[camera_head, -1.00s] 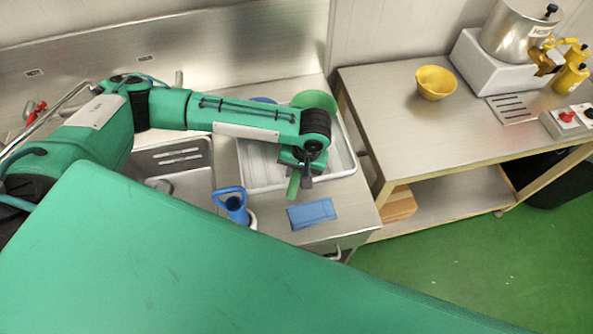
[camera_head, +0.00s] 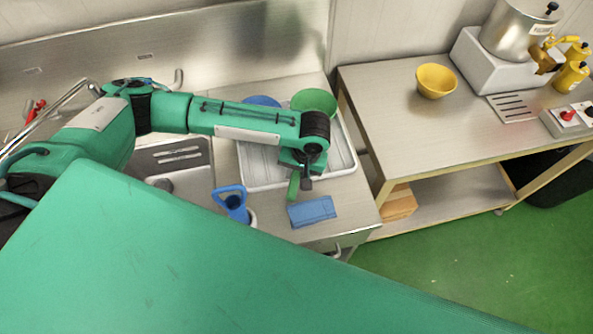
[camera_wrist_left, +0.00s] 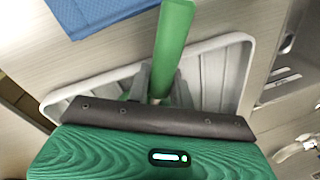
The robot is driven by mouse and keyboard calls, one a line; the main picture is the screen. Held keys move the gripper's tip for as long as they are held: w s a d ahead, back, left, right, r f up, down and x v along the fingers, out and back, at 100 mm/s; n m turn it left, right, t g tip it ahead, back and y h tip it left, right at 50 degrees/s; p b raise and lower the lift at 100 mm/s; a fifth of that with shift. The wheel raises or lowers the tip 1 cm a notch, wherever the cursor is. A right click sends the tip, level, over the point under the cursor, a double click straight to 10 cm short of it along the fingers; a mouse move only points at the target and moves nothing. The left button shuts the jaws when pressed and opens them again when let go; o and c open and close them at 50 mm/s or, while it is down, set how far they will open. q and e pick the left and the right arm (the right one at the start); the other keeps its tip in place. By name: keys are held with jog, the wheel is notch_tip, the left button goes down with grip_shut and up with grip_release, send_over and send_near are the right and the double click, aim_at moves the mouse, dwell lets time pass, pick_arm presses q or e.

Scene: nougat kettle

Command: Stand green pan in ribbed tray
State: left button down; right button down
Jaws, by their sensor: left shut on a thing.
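The green pan's handle (camera_head: 294,187) sticks out below my left gripper (camera_head: 302,176) in the head view. It also shows in the left wrist view (camera_wrist_left: 172,42), running up between the fingers. My left gripper (camera_wrist_left: 157,84) is shut on this handle. A round green shape (camera_head: 315,101) shows behind my forearm at the tray's back right; it looks like the pan's body, but my arm hides any join. The pale ribbed tray (camera_head: 343,158) lies on the steel counter under my gripper. Its rim also shows in the wrist view (camera_wrist_left: 100,88). My right gripper is out of view.
A blue round item (camera_head: 262,101) shows at the tray's back. A blue cloth or pad (camera_head: 312,212) and a blue-handled item (camera_head: 232,203) are at the counter's front. The sink (camera_head: 172,172) is left of the tray. A yellow bowl (camera_head: 436,82) stands on the right-hand table.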

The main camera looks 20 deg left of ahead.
pick_arm(q)
jog(key=shift+s+f, duration=0.15)
jog(key=shift+f, duration=0.25)
